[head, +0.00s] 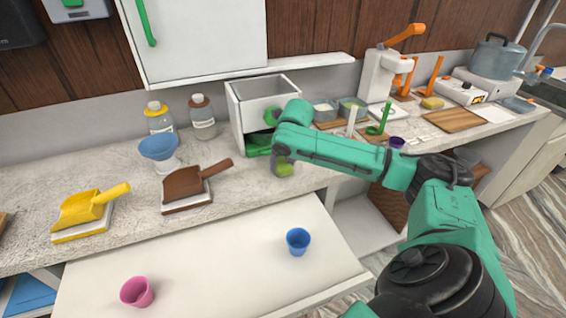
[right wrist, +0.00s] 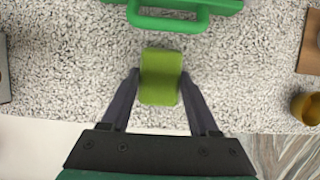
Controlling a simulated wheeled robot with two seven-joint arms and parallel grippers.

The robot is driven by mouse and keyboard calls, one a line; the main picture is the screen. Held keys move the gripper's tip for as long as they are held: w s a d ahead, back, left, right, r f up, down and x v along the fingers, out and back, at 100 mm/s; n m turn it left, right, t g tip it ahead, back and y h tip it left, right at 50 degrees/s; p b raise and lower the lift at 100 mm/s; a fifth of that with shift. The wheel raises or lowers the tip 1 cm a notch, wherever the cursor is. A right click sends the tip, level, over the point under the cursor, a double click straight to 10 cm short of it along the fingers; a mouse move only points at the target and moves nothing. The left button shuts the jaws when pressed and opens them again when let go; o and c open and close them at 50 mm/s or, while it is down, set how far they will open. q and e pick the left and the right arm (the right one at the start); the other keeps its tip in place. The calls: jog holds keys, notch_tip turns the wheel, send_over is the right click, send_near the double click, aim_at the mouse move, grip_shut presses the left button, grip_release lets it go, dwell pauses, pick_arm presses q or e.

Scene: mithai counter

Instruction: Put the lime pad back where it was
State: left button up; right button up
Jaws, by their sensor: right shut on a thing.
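The lime pad (right wrist: 160,62) is a small yellow-green block between the two dark fingers of my right gripper (right wrist: 160,92), seen over the speckled counter in the right wrist view. My right gripper is shut on it. In the head view the lime pad (head: 285,171) shows just below the end of my right arm, close to the counter's front edge. Whether it touches the counter is unclear. My left gripper is not in view.
A white box (head: 240,112) with green parts stands behind my right gripper; a green handle (right wrist: 168,22) lies ahead of the pad. A brown scoop (head: 185,184) is left on the counter (head: 235,200). A blue cup (head: 298,240) stands on the white surface below.

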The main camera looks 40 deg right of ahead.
jog(key=o, duration=1.2)
jog(key=shift+f, duration=0.1)
jog(key=v, duration=1.2)
